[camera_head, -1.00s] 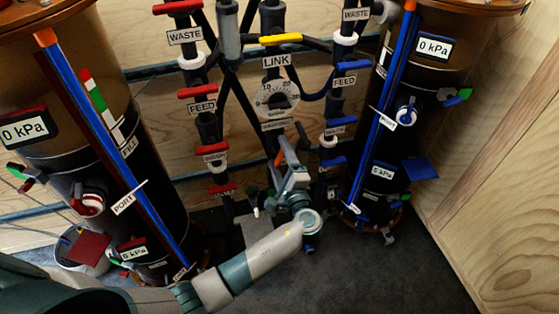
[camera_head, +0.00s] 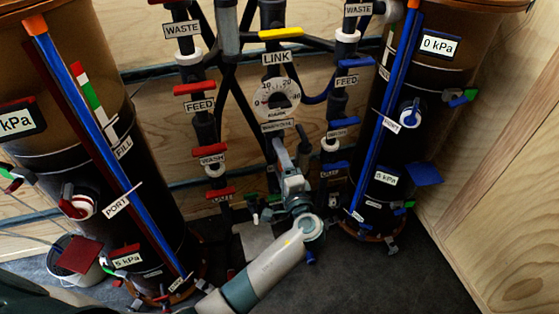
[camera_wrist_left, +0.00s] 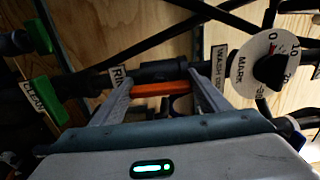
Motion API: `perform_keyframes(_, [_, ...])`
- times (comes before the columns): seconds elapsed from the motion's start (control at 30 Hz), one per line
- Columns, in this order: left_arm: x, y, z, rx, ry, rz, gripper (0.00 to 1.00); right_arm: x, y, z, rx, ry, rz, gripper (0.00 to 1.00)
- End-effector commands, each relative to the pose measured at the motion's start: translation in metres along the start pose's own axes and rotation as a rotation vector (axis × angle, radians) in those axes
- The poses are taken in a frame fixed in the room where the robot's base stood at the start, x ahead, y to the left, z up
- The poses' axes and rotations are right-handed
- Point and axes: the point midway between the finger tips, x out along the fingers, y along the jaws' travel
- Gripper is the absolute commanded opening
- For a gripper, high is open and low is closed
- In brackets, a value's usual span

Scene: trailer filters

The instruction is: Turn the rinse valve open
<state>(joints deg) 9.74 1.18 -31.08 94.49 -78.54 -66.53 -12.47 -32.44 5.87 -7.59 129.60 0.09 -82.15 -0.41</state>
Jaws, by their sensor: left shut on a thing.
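The rinse valve's orange handle (camera_wrist_left: 160,89) lies level across a dark pipe in the left wrist view, beside a partly hidden label reading "RIN" (camera_wrist_left: 118,77). My left gripper (camera_wrist_left: 159,86) has one finger at each end of the handle and is shut on it. In the head view my left gripper (camera_head: 279,150) reaches up to the pipes just below the round dial, and the handle is hidden there. My right gripper is in neither view.
A white dial (camera_head: 276,98) sits above my left gripper; it also shows in the left wrist view (camera_wrist_left: 250,62). A green handle (camera_wrist_left: 46,103) is at left there. Brown filter columns (camera_head: 75,150) flank the pipes, with red (camera_head: 194,90) and blue (camera_head: 356,62) handles between.

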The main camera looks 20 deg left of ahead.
Motion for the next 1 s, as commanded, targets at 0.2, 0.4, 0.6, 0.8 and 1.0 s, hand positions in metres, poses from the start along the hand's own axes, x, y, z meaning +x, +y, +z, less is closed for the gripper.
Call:
perform_keyframes(0.2, [-0.001,0.002,0.0,-0.003,0.0,0.005,0.47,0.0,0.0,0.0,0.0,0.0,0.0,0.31])
perform_keyframes(0.4, [-0.001,0.002,0.0,-0.002,0.001,0.004,0.88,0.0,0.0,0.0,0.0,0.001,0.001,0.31])
perform_keyframes(0.6, [-0.001,0.001,0.0,-0.001,0.001,0.002,0.88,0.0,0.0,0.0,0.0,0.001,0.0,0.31])
perform_keyframes(0.8, [-0.006,0.001,-0.001,-0.001,0.002,0.002,0.88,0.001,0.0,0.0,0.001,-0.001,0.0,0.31])
perform_keyframes(1.0, [-0.026,0.002,-0.001,-0.002,0.002,0.004,0.88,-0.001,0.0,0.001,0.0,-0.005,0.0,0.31])
